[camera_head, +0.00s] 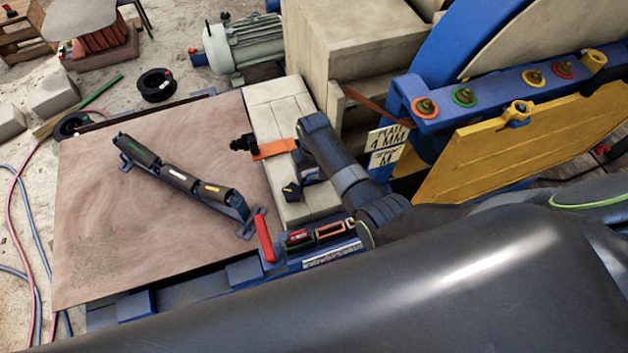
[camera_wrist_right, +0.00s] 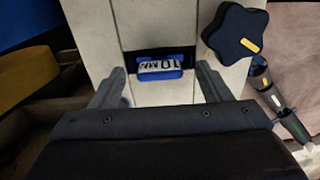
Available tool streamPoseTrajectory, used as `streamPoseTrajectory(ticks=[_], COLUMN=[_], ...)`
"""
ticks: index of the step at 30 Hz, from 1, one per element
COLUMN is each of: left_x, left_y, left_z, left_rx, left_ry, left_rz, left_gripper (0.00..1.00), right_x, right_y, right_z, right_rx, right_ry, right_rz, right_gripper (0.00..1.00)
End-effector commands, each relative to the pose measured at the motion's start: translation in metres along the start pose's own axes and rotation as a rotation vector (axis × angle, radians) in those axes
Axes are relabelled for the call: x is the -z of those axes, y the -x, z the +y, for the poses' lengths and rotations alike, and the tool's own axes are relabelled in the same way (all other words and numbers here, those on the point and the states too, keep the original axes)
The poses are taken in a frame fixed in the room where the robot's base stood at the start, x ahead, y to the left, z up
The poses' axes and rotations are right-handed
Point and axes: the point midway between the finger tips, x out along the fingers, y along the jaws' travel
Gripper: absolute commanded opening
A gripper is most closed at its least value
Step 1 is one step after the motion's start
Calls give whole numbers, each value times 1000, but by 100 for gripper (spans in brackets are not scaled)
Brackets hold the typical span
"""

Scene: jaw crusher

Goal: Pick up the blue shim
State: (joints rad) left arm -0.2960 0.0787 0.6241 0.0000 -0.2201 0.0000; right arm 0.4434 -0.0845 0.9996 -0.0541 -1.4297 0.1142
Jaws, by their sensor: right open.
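In the right wrist view, the blue shim (camera_wrist_right: 160,73) sits in a dark slot in a pale block and carries a white label with black print. My right gripper (camera_wrist_right: 160,82) is open, with one finger on each side of the shim and clear gaps between. In the head view, my right gripper (camera_head: 303,166) is over the pale block (camera_head: 272,112), its fingers largely hidden by my own arm. A small blue patch beside it may be the shim, but I cannot tell. My left gripper is not in view.
A dark star knob (camera_wrist_right: 236,35) stands right beside the slot. A brown board (camera_head: 120,215) with black rollers (camera_head: 178,178) lies to the left. An orange strip (camera_head: 276,148) crosses the block. A red handle (camera_head: 265,238) stands in front; a yellow plate (camera_head: 520,145) is at right.

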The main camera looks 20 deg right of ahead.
Motion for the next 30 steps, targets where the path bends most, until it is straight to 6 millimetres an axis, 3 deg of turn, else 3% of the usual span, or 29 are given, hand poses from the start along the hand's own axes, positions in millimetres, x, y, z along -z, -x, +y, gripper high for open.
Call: streamPoseTrajectory(ticks=[5,13,27,30], left_x=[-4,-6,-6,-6], left_y=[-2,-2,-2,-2], left_z=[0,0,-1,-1], left_rx=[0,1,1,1], left_ry=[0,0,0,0], left_rz=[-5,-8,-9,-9], left_gripper=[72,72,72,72], right_x=[0,0,0,0], right_y=[-14,-15,-15,-15], right_z=[0,0,1,1], right_rx=[0,0,0,0], right_ry=[-1,-1,-1,-1], right_rz=[-1,1,1,1], right_gripper=[71,71,9,0])
